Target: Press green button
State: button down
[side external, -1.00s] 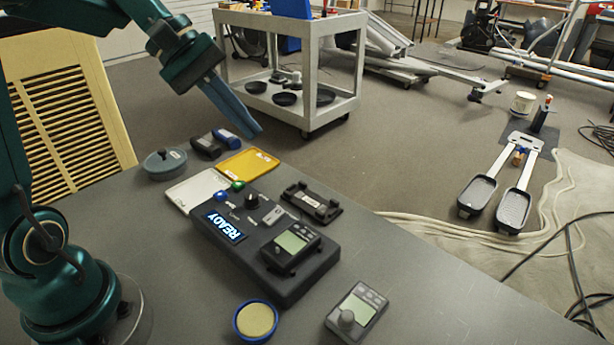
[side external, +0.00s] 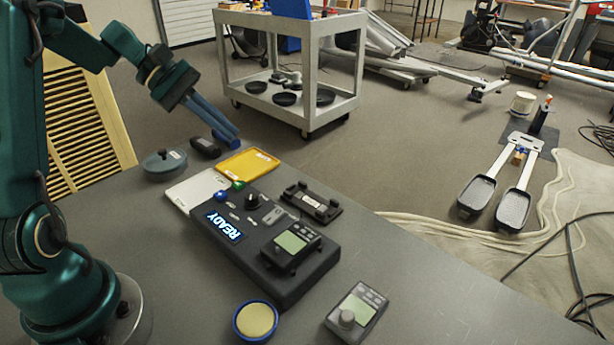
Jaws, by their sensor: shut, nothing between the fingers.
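The green button (side external: 238,185) is a small knob at the far left corner of the black control box (side external: 290,283). A blue button (side external: 221,195) sits beside it. The box has a lit display reading READY (side external: 224,226), a black knob (side external: 252,201) and a grey-green screen unit (side external: 291,243). My gripper (side external: 233,138) is shut and empty, with its blue-grey fingers pointing down and to the right. In the picture its tips are above the green button, over the area by the yellow tray, and apart from the button.
A yellow tray (side external: 233,168), a white tray (side external: 186,196), a lidded grey pot (side external: 163,161) and a dark device (side external: 205,147) surround the box's far left end. The table's right front is clear.

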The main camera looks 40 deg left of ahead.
aim_at(233, 187)
jog(key=shift+f, duration=4.2)
jog(key=shift+f, duration=0.1)
jog(key=shift+f, duration=0.3)
jog(key=shift+f, duration=0.45)
jog(key=shift+r, duration=0.9)
jog(key=shift+r, duration=0.1)
notch_tip(233, 187, up, 5)
jog(key=shift+f, duration=0.1)
